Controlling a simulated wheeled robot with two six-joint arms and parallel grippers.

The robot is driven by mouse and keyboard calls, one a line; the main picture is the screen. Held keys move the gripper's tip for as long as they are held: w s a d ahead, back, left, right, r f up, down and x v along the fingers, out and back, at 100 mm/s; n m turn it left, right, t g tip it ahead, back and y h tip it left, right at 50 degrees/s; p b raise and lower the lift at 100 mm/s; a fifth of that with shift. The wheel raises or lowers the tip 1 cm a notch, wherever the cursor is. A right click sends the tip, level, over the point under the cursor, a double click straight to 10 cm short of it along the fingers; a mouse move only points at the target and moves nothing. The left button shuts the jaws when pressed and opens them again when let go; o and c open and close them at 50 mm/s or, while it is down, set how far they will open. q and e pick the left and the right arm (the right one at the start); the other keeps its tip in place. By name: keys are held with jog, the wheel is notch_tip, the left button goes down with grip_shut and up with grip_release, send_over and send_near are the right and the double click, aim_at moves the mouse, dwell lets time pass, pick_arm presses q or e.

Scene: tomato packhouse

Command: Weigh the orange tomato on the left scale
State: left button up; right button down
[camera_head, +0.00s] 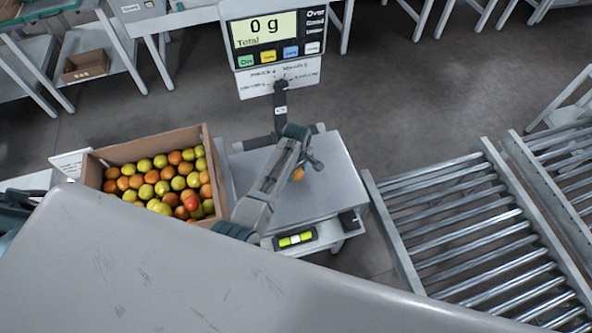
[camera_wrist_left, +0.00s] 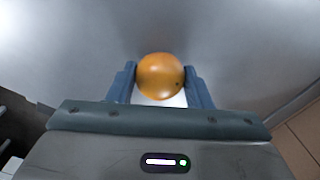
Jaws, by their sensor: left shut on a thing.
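My left gripper (camera_head: 304,164) is over the pan of the scale (camera_head: 330,192), shut on the orange tomato (camera_head: 298,174). In the left wrist view the orange tomato (camera_wrist_left: 160,76) sits between the two fingers of the left gripper (camera_wrist_left: 160,88), with the metal pan (camera_wrist_left: 240,50) beyond it. I cannot tell whether the tomato touches the pan. The scale's display (camera_head: 265,29) reads 0 g and stands on a post behind the pan. My right gripper is not in view.
A cardboard box (camera_head: 211,165) of orange, yellow-green and red tomatoes stands left of the scale. A roller conveyor (camera_head: 455,220) lies to the right. Tables with a small box (camera_head: 86,66) stand at the back. A large grey surface fills the bottom of the head view.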

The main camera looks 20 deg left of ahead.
pick_arm(q)
jog(key=shift+f, duration=0.4)
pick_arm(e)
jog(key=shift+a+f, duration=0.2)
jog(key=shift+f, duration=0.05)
pick_arm(q)
jog(key=o, duration=0.8)
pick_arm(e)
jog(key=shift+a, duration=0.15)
pick_arm(q)
jog(key=shift+c, duration=0.4)
jog(key=shift+c, duration=1.1)
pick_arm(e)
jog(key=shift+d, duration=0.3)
pick_arm(q)
jog(key=shift+r, duration=0.1)
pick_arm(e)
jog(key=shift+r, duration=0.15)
